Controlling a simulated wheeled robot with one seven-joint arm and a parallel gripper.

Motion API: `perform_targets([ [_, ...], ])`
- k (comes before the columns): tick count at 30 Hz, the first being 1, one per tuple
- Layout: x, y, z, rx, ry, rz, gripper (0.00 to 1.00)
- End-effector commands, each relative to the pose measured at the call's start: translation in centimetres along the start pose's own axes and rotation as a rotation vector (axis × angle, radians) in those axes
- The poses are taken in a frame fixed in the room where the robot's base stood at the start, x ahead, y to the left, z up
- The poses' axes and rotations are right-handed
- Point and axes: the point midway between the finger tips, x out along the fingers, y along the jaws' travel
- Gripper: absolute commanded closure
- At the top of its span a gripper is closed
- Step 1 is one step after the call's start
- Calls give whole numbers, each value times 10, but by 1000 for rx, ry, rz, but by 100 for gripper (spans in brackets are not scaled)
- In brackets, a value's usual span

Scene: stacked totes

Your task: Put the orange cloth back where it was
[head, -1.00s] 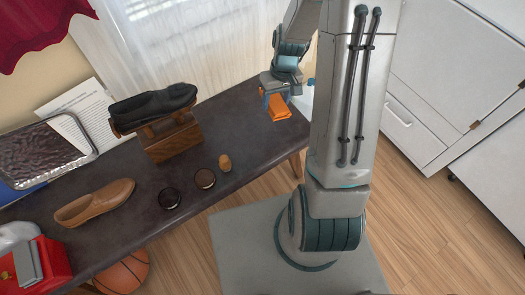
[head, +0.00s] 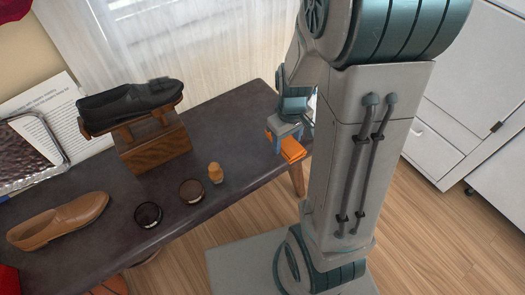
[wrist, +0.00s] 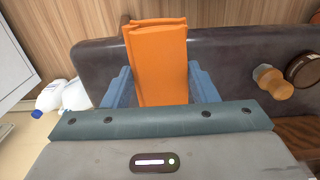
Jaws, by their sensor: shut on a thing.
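The orange cloth (head: 291,149) is a folded, flat bundle near the right end of the dark table (head: 235,125). In the wrist view the cloth (wrist: 158,60) stands between the two blue fingers of my gripper (wrist: 162,88), which is shut on it. In the head view my gripper (head: 287,136) points down over the table's right end, partly hidden behind my arm. I cannot tell whether the cloth touches the table top.
A black shoe (head: 130,103) rests on a wooden shoe stand (head: 155,148). A brown shoe (head: 58,222), two round tins (head: 148,214) (head: 192,190) and a small orange-brown bottle (head: 215,173) are on the table. White bottles (wrist: 62,96) show at left in the wrist view.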

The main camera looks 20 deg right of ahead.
Motion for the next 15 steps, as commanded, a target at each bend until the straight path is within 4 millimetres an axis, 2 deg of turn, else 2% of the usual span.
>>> perform_targets([
  [1, 13, -6, -11, -6, -4, -1, 65],
  [7, 37, -25, -49, -3, -2, 0, 65],
  [10, 44, -31, -62, -1, -1, 0, 65],
  [15, 50, -35, -69, 0, -1, 0, 65],
])
